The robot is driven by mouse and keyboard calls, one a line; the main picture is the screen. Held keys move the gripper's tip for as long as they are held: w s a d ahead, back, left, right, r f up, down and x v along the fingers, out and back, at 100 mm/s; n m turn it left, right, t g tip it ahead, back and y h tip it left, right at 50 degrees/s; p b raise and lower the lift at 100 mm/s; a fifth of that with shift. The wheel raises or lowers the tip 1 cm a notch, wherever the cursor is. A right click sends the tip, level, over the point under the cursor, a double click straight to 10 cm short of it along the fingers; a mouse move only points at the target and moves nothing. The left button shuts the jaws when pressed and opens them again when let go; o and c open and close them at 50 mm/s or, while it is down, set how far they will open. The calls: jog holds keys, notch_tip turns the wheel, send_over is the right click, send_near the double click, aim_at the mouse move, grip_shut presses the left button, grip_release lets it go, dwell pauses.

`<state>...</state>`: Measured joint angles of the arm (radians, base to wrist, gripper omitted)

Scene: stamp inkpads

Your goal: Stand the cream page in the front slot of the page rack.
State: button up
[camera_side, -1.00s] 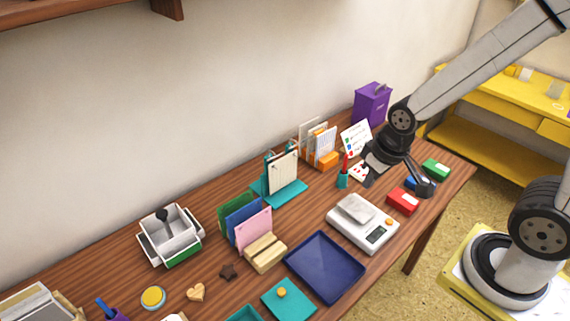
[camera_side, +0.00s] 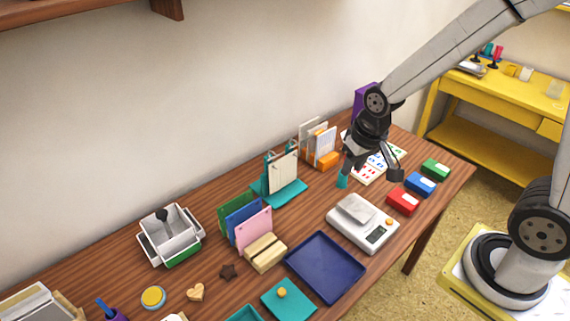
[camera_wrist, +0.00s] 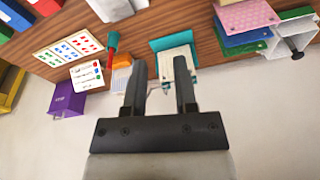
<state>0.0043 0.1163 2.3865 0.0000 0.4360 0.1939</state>
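A cream page (camera_side: 284,172) hangs upright from a teal stand (camera_side: 290,194) in the middle of the table. In the wrist view the cream page (camera_wrist: 177,64) lies beyond my fingertips. The page rack appears to be the wooden block (camera_side: 265,253) with pink (camera_side: 254,232), blue and green pages upright behind its front part. No page shows in the front part of the block.
An orange holder with white cards (camera_side: 322,148) stands behind, near my gripper. The kitchen scale (camera_side: 362,222), blue tray (camera_side: 325,267) and red inkpad (camera_side: 402,201) lie in front. A white-and-green box (camera_side: 171,237) is at left. A purple box (camera_wrist: 66,100) stands against the wall.

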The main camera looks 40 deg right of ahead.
jog(key=w+m+g, duration=0.1)
jog(key=w+m, duration=0.7)
jog(key=w, duration=0.6)
jog(key=m+g, duration=0.1)
jog(key=m, duration=0.7)
send_over(283, 172)
jog(key=shift+w+d+f, duration=0.1)
jog(key=shift+f, duration=1.9)
jog(key=shift+f, duration=0.15)
jog(key=shift+f, duration=4.8)
grip_shut()
jog(key=shift+r, duration=0.1)
